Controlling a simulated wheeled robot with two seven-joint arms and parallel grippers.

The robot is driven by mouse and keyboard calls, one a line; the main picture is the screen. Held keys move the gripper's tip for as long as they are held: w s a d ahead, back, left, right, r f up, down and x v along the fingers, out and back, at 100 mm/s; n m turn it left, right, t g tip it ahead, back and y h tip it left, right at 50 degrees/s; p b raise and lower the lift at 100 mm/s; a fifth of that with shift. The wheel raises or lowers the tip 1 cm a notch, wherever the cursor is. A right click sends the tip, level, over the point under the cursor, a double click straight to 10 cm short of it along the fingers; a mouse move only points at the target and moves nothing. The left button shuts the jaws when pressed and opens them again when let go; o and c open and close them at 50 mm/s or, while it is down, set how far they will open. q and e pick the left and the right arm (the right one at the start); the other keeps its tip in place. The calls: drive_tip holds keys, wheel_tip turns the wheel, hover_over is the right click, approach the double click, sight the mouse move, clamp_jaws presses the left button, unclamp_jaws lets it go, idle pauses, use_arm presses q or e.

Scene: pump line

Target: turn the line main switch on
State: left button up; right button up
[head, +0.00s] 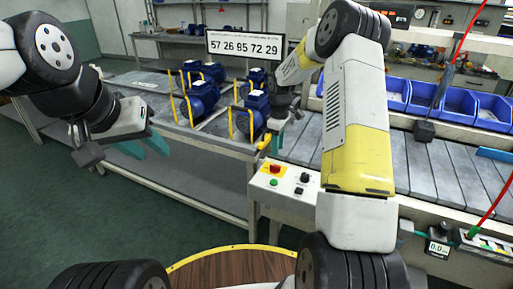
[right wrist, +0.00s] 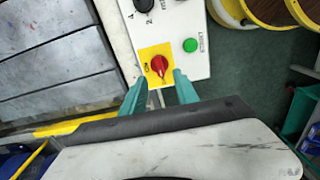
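The line main switch appears to be the red rotary knob on a yellow plate (head: 274,169), on the white control panel (head: 262,182) at the line's near end. In the right wrist view the red knob (right wrist: 158,65) lies just beyond and between my right gripper's teal fingertips (right wrist: 160,77). The right gripper is open and empty; I cannot tell whether a fingertip touches the plate. The small label by the knob is too blurred to read surely. My left gripper (head: 146,149) is open and empty, far left of the panel, over the floor by the bench.
A green button (right wrist: 190,45) sits beside the switch, and a black knob (head: 305,178) is on the same panel. Blue pumps with yellow handles (head: 202,95) stand on the bench behind. Blue bins (head: 455,100) line the right-hand conveyor. A sign (head: 244,45) shows numbers.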

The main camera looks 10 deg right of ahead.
sight(275, 165)
drive_tip(key=shift+w+a+f, duration=0.15)
drive_tip(key=shift+w+f, duration=0.2)
drive_tip(key=shift+f, duration=0.55)
wheel_tip(275, 165, down, 7)
drive_tip(key=shift+r, duration=0.1)
drive_tip(key=shift+c, duration=0.5)
clamp_jaws()
